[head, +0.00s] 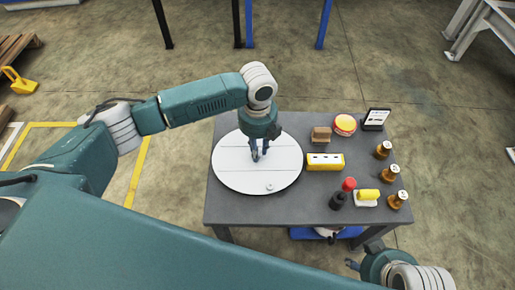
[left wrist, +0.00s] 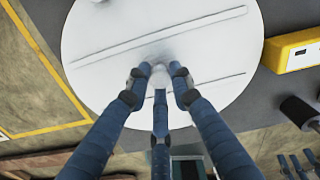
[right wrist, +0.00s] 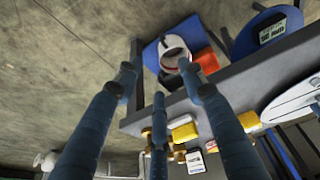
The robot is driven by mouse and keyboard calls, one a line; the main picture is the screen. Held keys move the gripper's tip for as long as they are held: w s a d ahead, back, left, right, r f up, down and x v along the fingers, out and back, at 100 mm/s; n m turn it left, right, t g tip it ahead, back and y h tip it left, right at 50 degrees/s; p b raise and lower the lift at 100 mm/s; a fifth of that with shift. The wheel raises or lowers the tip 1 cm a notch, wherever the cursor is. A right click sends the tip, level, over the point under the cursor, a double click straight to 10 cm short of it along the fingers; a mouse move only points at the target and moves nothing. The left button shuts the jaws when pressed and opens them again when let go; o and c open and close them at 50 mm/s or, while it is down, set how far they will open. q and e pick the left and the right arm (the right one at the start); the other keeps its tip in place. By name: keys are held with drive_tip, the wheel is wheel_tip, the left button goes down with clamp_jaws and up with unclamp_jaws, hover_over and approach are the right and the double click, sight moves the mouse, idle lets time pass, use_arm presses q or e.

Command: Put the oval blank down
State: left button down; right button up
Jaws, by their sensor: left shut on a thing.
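The oval blank (head: 235,170) is a large white plate with two thin lines across it. It lies level at the left side of the grey table, and I cannot tell whether it touches the tabletop. My left gripper (head: 258,152) points down at its middle, shut. In the left wrist view the blank (left wrist: 110,75) fills the upper middle, and the fingertips (left wrist: 160,76) close around a small pale part at its surface, mostly hidden by them. My right gripper (head: 352,265) is open and empty off the table's front right; its fingers (right wrist: 158,75) are spread in the right wrist view.
The grey table (head: 265,212) also bears a yellow block (head: 325,162), a brown block (head: 321,135), a round orange-lidded tin (head: 345,124), a small sign (head: 376,119), a red-topped tool (head: 348,185), a yellow piece (head: 367,196) and several amber bottles (head: 390,173).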

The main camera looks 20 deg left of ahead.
use_arm(q)
drive_tip(key=c, duration=1.5)
unclamp_jaws()
drive_tip(key=shift+r, duration=0.2)
wheel_tip(320, 180, up, 3)
drive_tip(key=shift+f+p, duration=0.1)
drive_tip(key=shift+p, duration=0.35)
wheel_tip(320, 180, up, 9)
drive_tip(key=shift+r+p, duration=0.1)
drive_tip(key=shift+p, duration=1.05)
use_arm(e)
drive_tip(key=s+x, duration=0.2)
drive_tip(key=x, duration=0.8)
drive_tip(key=shift+f+g, duration=0.3)
drive_tip(key=shift+f, duration=0.1)
use_arm(q)
drive_tip(key=shift+s, duration=0.1)
use_arm(e)
drive_tip(key=shift+a, duration=0.1)
